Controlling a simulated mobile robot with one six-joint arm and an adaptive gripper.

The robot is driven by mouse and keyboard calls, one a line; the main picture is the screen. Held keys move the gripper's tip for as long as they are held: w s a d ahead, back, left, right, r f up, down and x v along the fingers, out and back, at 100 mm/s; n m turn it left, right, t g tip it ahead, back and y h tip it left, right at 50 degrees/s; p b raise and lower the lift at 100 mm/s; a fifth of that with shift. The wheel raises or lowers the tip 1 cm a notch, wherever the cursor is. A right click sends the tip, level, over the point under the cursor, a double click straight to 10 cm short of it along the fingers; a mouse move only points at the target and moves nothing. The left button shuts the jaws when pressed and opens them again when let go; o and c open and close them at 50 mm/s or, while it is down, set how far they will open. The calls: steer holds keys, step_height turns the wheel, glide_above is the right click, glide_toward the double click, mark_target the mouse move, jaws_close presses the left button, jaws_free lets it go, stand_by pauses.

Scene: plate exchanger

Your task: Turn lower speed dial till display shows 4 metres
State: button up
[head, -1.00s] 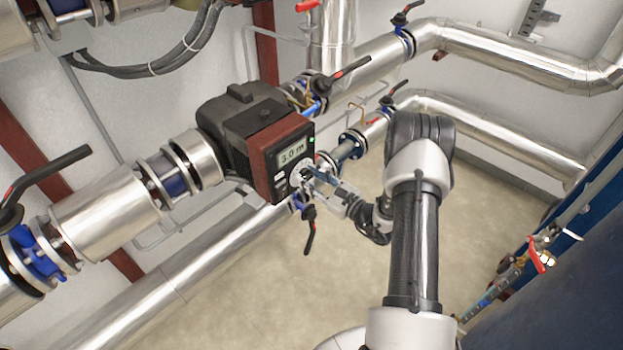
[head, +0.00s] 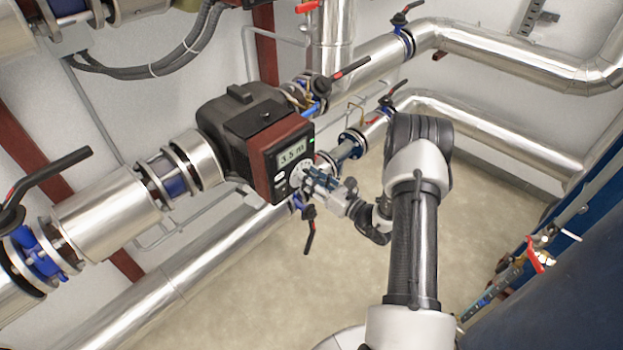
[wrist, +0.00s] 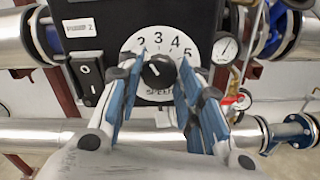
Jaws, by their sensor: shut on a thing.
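The pump head (head: 245,135) has a dark red front with a display (head: 292,153) that reads 3.5 m in the head view. Below the display is the lower speed dial, a black knob (wrist: 158,70) on a white disc with numbers 2 to 5 visible around it and the word SPEED partly covered. My gripper (head: 312,178) is at the dial, with blue-padded fingers on either side of the knob in the wrist view (wrist: 157,85), and is shut on it. The fingers hide parts of the disc. The display is outside the wrist view.
A black rocker switch (wrist: 90,80) sits left of the dial and a round gauge (wrist: 224,48) right of it. A black-handled valve (head: 309,228) hangs just below my gripper. Silver pipes (head: 190,270) run behind and below. Open floor (head: 350,275) lies beneath.

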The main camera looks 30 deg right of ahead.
stand_by(0.3)
steer(key=o, duration=1.1)
steer(key=shift+c, duration=0.2)
steer(key=v, duration=1.2)
